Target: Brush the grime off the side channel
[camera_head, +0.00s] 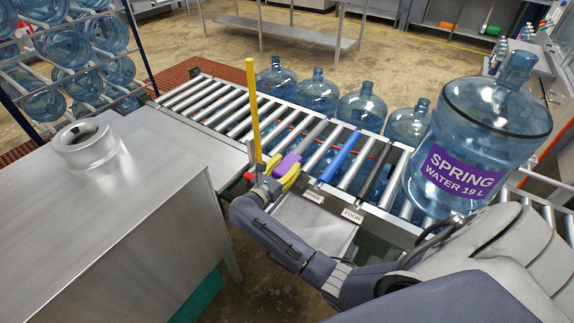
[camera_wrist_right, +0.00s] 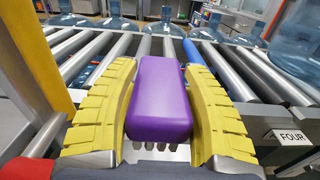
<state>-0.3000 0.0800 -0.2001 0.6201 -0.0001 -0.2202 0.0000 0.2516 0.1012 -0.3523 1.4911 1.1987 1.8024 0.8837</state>
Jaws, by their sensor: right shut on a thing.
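My right gripper (camera_head: 286,172) has yellow ridged fingers and is shut on a purple brush (camera_head: 287,166), at the near side edge of the roller conveyor. In the right wrist view the purple brush block (camera_wrist_right: 160,98) sits between both fingers (camera_wrist_right: 160,110), with pale bristle tufts showing at its near end. The conveyor's near metal side rail (camera_head: 385,217) runs beside the rollers and carries small labels, one reading FOUR. I cannot make out grime on it. Whether the bristles touch anything is hidden. My left gripper is not in view.
A yellow post (camera_head: 252,105) stands upright just left of the gripper. A large water jug (camera_head: 478,135) stands on the conveyor at right. Several jugs (camera_head: 318,92) stand behind the rollers. One roller is blue (camera_head: 341,156). A steel cabinet (camera_head: 120,215) fills the left.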

